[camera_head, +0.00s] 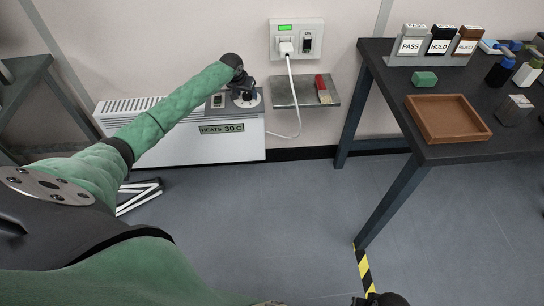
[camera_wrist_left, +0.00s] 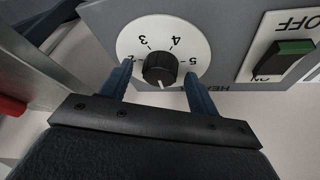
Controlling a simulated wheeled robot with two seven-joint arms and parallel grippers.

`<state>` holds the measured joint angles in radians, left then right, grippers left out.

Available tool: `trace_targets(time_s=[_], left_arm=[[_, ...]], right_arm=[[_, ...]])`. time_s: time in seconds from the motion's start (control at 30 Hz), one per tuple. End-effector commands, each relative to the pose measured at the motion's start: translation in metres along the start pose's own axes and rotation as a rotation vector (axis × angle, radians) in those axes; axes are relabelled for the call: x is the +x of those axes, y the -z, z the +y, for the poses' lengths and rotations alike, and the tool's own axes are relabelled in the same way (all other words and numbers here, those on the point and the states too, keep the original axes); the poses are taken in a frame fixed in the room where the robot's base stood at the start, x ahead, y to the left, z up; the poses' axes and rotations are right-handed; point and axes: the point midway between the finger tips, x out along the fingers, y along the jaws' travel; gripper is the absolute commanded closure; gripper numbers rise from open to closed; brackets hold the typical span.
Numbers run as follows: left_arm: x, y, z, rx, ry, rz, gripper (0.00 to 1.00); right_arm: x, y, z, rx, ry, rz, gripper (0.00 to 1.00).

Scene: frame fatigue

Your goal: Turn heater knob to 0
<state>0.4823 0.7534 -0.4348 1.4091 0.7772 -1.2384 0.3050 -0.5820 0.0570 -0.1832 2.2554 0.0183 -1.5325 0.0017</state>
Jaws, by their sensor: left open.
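The heater (camera_head: 185,148) is a white unit on the wall with a grey panel and a label reading "HEATS 30 C" (camera_head: 222,128). Its black knob (camera_wrist_left: 160,69) sits on a white round dial (camera_wrist_left: 131,42), which also shows in the head view (camera_head: 256,103). In the left wrist view the knob's white mark points to the bottom of the picture; 3, 4 and 5 are readable. My left gripper (camera_head: 243,95) is open, its two blue fingers (camera_wrist_left: 158,82) either side of the knob with visible gaps. In the head view it hides most of the knob.
An ON/OFF rocker switch (camera_wrist_left: 286,59) is beside the dial. A wall socket (camera_head: 297,40) with a plugged white cable is above a grey shelf (camera_head: 300,92) holding a red item (camera_head: 321,82). A dark table (camera_head: 385,75) with a brown tray (camera_head: 414,116) stands right. The floor is mostly clear.

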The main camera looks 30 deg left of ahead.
Motion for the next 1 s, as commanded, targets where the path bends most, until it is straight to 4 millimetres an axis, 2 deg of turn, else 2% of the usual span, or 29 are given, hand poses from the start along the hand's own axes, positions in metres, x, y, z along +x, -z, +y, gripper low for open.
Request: trace_targets(time_s=[0.03,0.1,0.17,0.57,1.0], left_arm=[[0.005,-0.002,-0.002,0.021,-0.006,0.000,0.39],[0.005,-0.002,-0.002,0.053,-0.020,-0.002,0.39],[-0.014,0.001,-0.002,0.051,-0.019,-0.002,0.39],[-0.077,0.000,-0.002,0.050,-0.019,-0.002,0.39],[-0.057,-0.044,0.047,0.118,-0.038,-0.037,0.39]], right_arm=[[0.011,-0.002,0.001,0.000,0.000,0.000,0.64],[0.019,-0.003,0.001,0.000,0.000,0.000,0.64],[0.009,-0.001,0.001,0.000,0.000,0.000,0.64],[0.009,-0.001,0.001,0.000,0.000,0.000,0.64],[-0.002,0.000,0.000,0.000,0.000,0.000,0.64]])
